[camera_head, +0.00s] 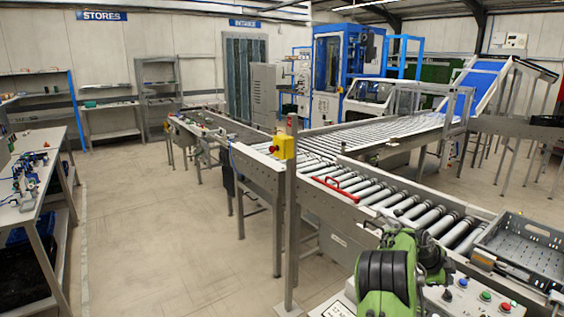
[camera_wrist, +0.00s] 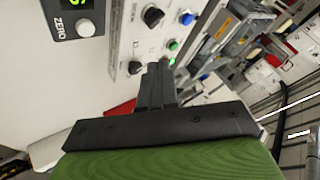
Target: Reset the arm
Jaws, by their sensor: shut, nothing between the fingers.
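My gripper (camera_wrist: 160,70) shows in the wrist view, its two dark fingers together with nothing between them. The fingertips point at a pale control panel (camera_wrist: 142,45) with black knobs and a lit green button; I cannot tell whether they touch it. In the head view my green and black arm rises at the bottom right, in front of the roller conveyor (camera_head: 385,190). The fingers cannot be made out there.
A grey crate (camera_head: 490,238) sits at the conveyor's right end. A button panel (camera_head: 470,298) stands near my arm. A post carries a yellow box with a red button (camera_head: 284,147). A workbench (camera_head: 45,180) stands left. The floor (camera_head: 160,230) between is clear.

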